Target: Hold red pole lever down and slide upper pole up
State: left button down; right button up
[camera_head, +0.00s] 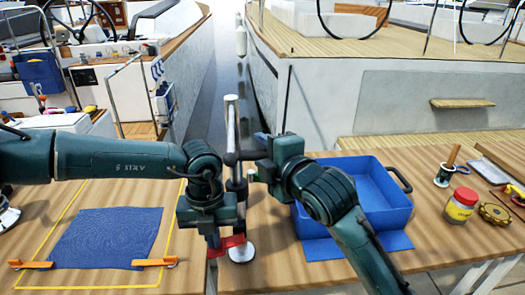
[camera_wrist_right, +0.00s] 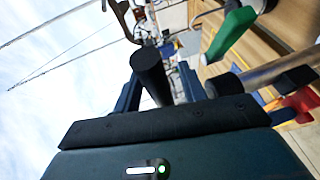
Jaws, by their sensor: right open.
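My right gripper (camera_head: 257,166) is beside the pole at collar height. In the right wrist view, its open fingers (camera_wrist_right: 158,90) stand either side of a black bar (camera_wrist_right: 150,75). A red part (camera_wrist_right: 300,102) shows at the right there.
A blue bin (camera_head: 365,190) is right of the pole, behind my right forearm. A blue cloth (camera_head: 105,238) with orange-handled tools lies at left inside a yellow outline. A yellow jar (camera_head: 461,205) and small tools are at far right. Boats stand behind.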

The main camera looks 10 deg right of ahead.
jog(key=shift+w+a, duration=0.15)
jog(key=shift+w, duration=0.1)
jog(key=shift+c, duration=0.4)
grip_shut()
